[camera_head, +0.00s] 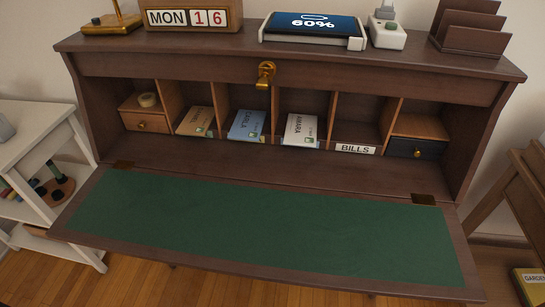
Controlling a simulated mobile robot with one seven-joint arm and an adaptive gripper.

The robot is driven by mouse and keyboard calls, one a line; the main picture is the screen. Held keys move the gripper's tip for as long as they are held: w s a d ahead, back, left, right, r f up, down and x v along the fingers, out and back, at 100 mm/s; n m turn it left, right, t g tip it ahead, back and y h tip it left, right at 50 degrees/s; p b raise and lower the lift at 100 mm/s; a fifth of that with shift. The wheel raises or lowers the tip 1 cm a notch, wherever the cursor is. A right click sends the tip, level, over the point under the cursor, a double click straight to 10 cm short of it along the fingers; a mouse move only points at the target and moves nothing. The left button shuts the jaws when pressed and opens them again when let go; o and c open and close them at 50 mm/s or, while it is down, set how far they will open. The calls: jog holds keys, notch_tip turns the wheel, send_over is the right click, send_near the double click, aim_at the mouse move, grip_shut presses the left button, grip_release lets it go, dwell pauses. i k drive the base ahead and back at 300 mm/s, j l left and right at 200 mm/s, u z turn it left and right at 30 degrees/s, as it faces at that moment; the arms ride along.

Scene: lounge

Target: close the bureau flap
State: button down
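The dark wooden bureau (300,69) fills the middle of the head view. Its flap (270,226) is open, folded down towards me and lying about level, with a green inlay on its inner face. Two hinges join it to the bureau, one at left (123,165) and one at right (423,199). The flap's upper face is bare. A brass catch or pull (265,75) sits at the middle of the upper rail. My gripper is not in view.
Pigeonholes hold several booklets, including a blue one (247,125), a BILLS label (355,148) and small drawers (145,122). A white shelf (35,150) is left, a wooden chair (515,190) right.

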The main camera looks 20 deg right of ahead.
aim_at(418, 247)
jog(key=k+l+u, duration=0.15)
jog(key=k+l, duration=0.2)
jog(key=l, duration=0.35)
jog(key=k+l+u, duration=0.15)
jog(key=k+l, duration=0.25)
jog(key=l, duration=0.25)
jog(key=k+l+u, duration=0.15)
jog(key=k+l, duration=0.25)
jog(key=l, duration=0.25)
jog(key=k+l+u, duration=0.15)
jog(key=k+l, duration=0.3)
jog(key=i+j+u, duration=0.3)
jog(key=i+j, duration=0.15)
jog(key=i, duration=0.15)
